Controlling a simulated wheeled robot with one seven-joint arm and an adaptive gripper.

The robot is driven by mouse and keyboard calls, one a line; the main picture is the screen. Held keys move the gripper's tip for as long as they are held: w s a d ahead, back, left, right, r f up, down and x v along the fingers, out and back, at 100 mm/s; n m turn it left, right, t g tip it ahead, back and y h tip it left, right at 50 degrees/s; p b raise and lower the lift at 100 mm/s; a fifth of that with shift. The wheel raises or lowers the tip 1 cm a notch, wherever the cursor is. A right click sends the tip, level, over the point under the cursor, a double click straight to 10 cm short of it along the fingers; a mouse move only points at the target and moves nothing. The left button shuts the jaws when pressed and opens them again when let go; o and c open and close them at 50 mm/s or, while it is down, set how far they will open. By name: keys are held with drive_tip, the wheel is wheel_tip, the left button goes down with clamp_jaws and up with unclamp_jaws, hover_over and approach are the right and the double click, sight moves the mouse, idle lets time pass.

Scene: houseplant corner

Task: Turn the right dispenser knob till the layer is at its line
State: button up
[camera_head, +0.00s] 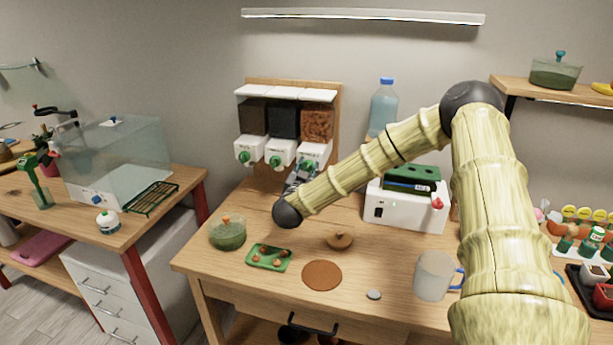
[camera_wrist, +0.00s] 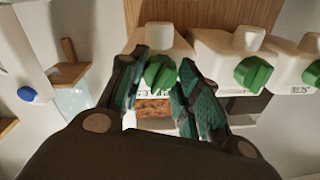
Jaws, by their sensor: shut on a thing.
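The dispenser unit hangs on a wooden board (camera_head: 292,82), with three clear hoppers over white housings with green knobs. The right hopper (camera_head: 317,124) holds brown, chip-like material. Its green knob (camera_wrist: 158,73) is between my gripper's two dark teal fingers, and my gripper (camera_wrist: 163,70) is shut on it. In the head view my gripper (camera_head: 299,175) reaches up to the right housing (camera_head: 315,151) from below. The wrist view appears upside down. My fingers and arm cover the space under the right spout, and I cannot make out a layer or its line.
The middle knob (camera_wrist: 253,73) is close beside my right finger in the wrist view. A blue bottle (camera_head: 383,108) and a white box (camera_head: 405,208) stand right of the dispensers. The table holds a green tray (camera_head: 268,266), a brown disc (camera_head: 321,275) and a mug (camera_head: 433,276).

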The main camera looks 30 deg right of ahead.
drive_tip(key=m+b, duration=0.4)
drive_tip(key=b, duration=0.1)
drive_tip(key=m+b, duration=0.2)
drive_tip(key=shift+f+m+h+b, duration=0.3)
drive_tip(key=shift+m, duration=0.1)
drive_tip(key=m+b, duration=0.4)
drive_tip(key=b, duration=0.1)
drive_tip(key=shift+r+m+g+h+b, duration=0.1)
drive_tip(key=shift+m+g+h+b, duration=0.25)
drive_tip(key=shift+m+b, duration=0.75)
drive_tip(key=o, duration=1.1)
drive_tip(key=shift+d+r, duration=0.1)
drive_tip(key=shift+c, duration=0.2)
